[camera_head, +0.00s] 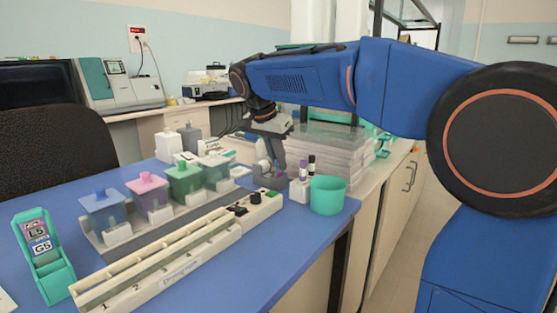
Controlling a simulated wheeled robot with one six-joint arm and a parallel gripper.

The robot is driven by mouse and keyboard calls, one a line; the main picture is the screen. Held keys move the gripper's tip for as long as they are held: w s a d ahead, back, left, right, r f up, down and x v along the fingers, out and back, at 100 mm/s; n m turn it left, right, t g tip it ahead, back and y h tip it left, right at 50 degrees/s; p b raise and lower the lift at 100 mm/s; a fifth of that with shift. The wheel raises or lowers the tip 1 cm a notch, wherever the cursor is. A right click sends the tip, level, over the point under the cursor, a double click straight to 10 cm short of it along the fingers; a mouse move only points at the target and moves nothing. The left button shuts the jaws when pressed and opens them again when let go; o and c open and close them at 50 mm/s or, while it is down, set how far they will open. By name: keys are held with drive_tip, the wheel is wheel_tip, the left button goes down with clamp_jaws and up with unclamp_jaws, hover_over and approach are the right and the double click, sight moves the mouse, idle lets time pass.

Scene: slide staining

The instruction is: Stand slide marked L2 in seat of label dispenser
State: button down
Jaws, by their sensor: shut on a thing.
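My gripper (274,176) is low over the far right part of the blue table, behind the rack's control end. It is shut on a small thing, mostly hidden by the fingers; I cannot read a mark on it. No slide marked L2 can be made out. A green upright holder (58,283), which looks like the label dispenser, stands at the table's left front, far from my gripper.
A long cream draining rack (190,258) lies across the table front. Behind it, several jars with blue, pink and green lids (184,180) stand in a grey tray (122,238). A teal cup (327,195) and capped vials (302,171) stand right of my gripper.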

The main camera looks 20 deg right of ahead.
drive_tip(key=c, duration=1.8)
unclamp_jaws()
drive_tip(key=v, duration=1.7)
drive_tip(key=shift+r, duration=0.2)
drive_tip(key=shift+d, duration=0.1)
